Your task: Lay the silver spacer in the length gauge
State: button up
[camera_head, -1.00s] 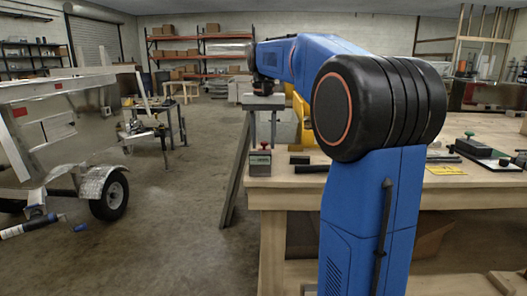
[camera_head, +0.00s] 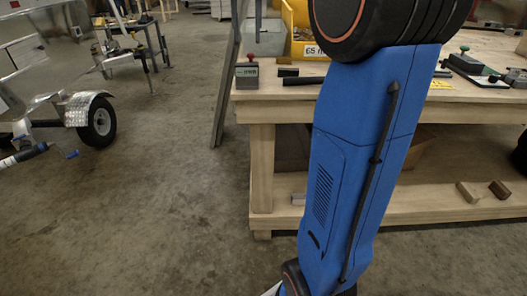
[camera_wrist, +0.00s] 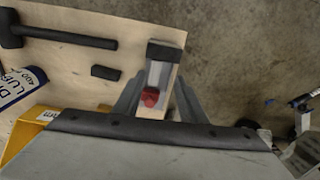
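A grey box with a red knob (camera_head: 247,76) stands at the near left corner of the workbench; it may be the length gauge, though I cannot be sure. It also shows in the wrist view (camera_wrist: 168,78), with its red knob in front of my gripper. My gripper (camera_wrist: 156,110) has its two grey fingers apart, one either side of the box in the picture, with nothing seen held. In the head view my gripper is out of frame.
A black hammer (camera_wrist: 60,37) and a small black block (camera_wrist: 105,72) lie on the bench near the box. A yellow bin (camera_head: 298,30) stands behind. A green-knobbed device (camera_head: 465,61) is further right. Brown (camera_head: 468,192) and dark (camera_head: 500,190) blocks lie on the lower shelf.

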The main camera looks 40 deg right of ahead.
jog(key=s+a+f+n+t, duration=0.1)
jog(key=s+a+f, duration=0.3)
jog(key=s+f, duration=0.5)
jog(key=s+a+f+n+t, duration=0.2)
jog(key=s+a+f, duration=0.3)
jog(key=s+f, duration=0.4)
jog(key=s+a+f+n+t, duration=0.1)
jog(key=s+a+f+n, duration=0.2)
jog(key=s+f, duration=0.6)
jog(key=shift+s+a+f, duration=0.4)
jog(key=shift+a+f, duration=0.05)
jog(key=shift+a, duration=0.35)
